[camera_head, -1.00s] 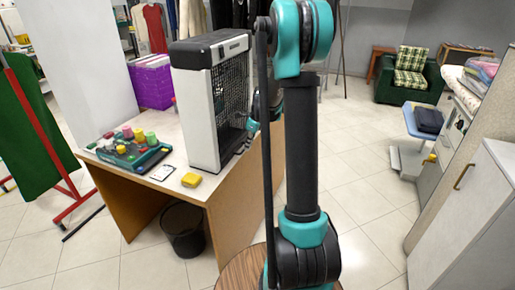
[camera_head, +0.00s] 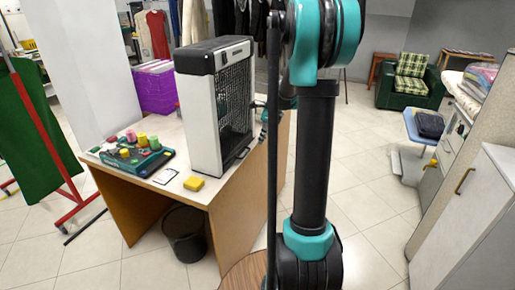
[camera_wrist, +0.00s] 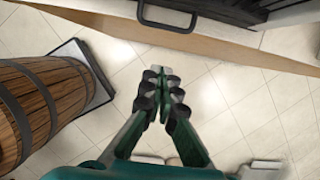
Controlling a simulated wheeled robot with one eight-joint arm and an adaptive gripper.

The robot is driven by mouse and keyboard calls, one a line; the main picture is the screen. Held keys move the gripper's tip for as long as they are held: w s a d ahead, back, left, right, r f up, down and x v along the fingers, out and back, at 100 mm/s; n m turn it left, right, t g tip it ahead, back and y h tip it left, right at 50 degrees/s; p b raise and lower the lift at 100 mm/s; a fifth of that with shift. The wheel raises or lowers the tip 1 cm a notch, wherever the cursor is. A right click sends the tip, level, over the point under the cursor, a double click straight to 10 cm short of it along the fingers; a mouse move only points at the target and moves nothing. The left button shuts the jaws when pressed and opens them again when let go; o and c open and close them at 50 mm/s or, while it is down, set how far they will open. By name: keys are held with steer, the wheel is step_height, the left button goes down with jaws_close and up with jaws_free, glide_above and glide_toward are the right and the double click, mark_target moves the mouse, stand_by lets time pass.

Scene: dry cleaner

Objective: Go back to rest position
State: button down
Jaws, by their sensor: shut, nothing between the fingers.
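In the wrist view my gripper (camera_wrist: 163,92) is shut, its dark fingertips together with nothing between them. It hangs over the pale tiled floor, apart from the desk edge at the top of that view. In the head view my arm rises right of the middle, with teal joints and a dark link. The gripper itself is not clear there, being largely hidden behind the arm.
A dark bin (camera_head: 184,235) stands below. White cabinets (camera_head: 470,225) stand right; floor (camera_head: 375,215) between is clear.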

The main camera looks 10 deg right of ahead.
steer(key=s+a+f+n+h, duration=0.1)
steer(key=s+a+f+n, duration=0.1)
steer(key=s+n, duration=0.6)
steer(key=s+a+f+n+t, duration=0.1)
steer(key=s+a+f+n, duration=0.1)
steer(key=s+n, duration=0.7)
steer(key=s+a+f+n+t+h, duration=0.1)
steer(key=s+a+f+n, duration=0.1)
steer(key=s+n, duration=0.6)
steer(key=s+f, duration=0.1)
steer(key=s, duration=0.3)
steer(key=shift+s+a+f+n+h, duration=0.15)
steer(key=shift+s+f+n+h, duration=0.15)
steer(key=shift+n, duration=0.1)
steer(key=shift+r, duration=0.1)
